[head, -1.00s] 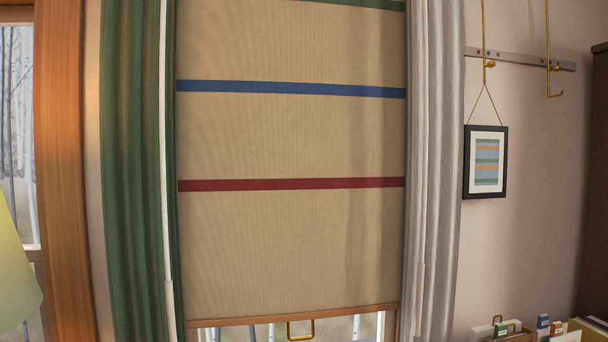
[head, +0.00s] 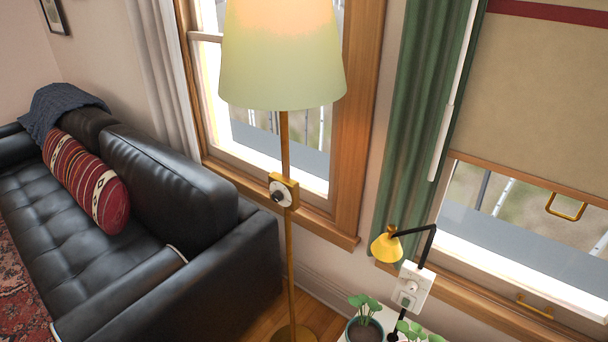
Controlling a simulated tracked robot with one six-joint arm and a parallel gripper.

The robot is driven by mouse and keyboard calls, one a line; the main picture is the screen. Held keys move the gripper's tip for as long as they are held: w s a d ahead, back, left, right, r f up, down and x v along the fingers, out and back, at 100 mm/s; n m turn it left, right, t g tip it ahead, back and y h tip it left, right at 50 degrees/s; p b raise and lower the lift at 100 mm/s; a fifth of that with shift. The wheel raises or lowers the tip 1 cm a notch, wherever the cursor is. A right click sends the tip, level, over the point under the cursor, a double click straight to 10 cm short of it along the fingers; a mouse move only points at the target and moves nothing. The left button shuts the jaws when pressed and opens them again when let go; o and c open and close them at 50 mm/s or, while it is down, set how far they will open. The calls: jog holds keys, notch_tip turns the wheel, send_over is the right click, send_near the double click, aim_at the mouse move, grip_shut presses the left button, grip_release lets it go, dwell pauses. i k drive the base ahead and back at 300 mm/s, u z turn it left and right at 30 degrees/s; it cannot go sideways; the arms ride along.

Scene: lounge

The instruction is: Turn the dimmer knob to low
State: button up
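A floor lamp with a pale green shade (head: 282,60) stands in the middle of the head view, its shade glowing warm near the top. On its brass pole sits a brass box with a round white dial and a dark knob (head: 278,195). Lower right, a white plate (head: 418,276) carries a round white knob (head: 412,287), with a dark plug below it. I cannot tell which of the two knobs is the dimmer, and their settings are too small to read. My gripper is not in view.
A black leather sofa (head: 170,180) with a striped red cushion (head: 85,180) fills the left. A yellow lamp (head: 386,246) on a black arm and a potted plant (head: 364,325) stand near the white plate. A green curtain (head: 415,120) and a blind (head: 535,100) are at right.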

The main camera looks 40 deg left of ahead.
aim_at(276, 196)
jog(key=u, duration=3.1)
jog(key=i, duration=0.1)
jog(key=z, duration=0.2)
